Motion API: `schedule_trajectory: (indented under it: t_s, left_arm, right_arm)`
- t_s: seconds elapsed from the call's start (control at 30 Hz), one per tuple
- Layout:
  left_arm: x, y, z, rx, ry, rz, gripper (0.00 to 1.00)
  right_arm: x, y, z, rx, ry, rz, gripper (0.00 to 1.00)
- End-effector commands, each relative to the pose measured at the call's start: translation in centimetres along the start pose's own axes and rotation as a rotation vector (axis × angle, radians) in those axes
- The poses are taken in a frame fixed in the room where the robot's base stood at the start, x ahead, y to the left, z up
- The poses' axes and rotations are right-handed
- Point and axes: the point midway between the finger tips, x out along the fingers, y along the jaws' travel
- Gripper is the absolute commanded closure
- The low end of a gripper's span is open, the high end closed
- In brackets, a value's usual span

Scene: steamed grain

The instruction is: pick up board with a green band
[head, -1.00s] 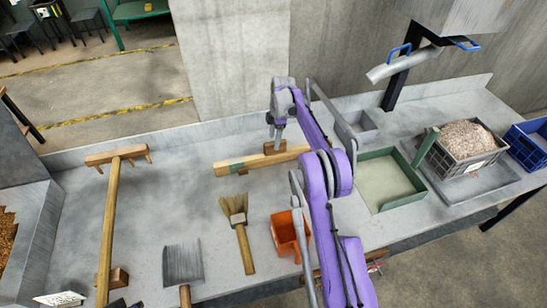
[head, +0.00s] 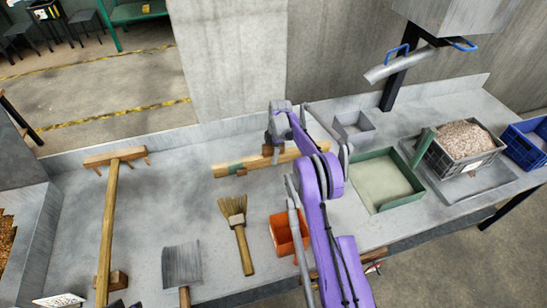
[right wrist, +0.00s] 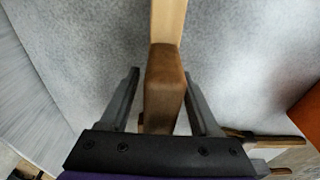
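The board with a green band (head: 285,155) is a long pale wooden bar lying on the grey bench near the back wall. Its green band is towards its left end. My right gripper (head: 274,150) is over the middle of the board, from above. In the right wrist view, the board (right wrist: 168,20) runs up the picture, with a brown wooden block (right wrist: 164,80) at its middle. The fingers of my right gripper (right wrist: 161,105) are apart, one on each side of the block, with gaps visible. The green band is outside the wrist view. My left gripper is not in view.
A brush (head: 236,220), an orange scoop (head: 283,232) and a flat shovel (head: 182,264) lie in front of the board. A long wooden rake (head: 109,220) lies left. A green tray (head: 402,198) and a grey crate of grain (head: 438,152) stand right.

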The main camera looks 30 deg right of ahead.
Motion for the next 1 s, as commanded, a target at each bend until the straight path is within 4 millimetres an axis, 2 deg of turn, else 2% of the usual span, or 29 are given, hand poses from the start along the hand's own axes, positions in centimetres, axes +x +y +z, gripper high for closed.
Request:
schedule_trajectory:
  t_s: [0.03,0.3,0.33,1.0]
  left_arm:
    - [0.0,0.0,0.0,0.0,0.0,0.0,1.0]
    - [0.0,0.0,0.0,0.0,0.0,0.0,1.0]
    - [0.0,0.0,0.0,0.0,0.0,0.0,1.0]
    - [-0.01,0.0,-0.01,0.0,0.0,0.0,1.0]
  right_arm:
    - [-0.02,0.0,0.0,0.0,0.0,0.0,0.48]
    - [-0.04,0.0,0.0,0.0,0.0,0.0,0.97]
    - [-0.05,0.01,0.0,0.0,0.0,0.0,1.0]
    - [-0.08,0.02,0.0,0.0,0.0,0.0,1.0]
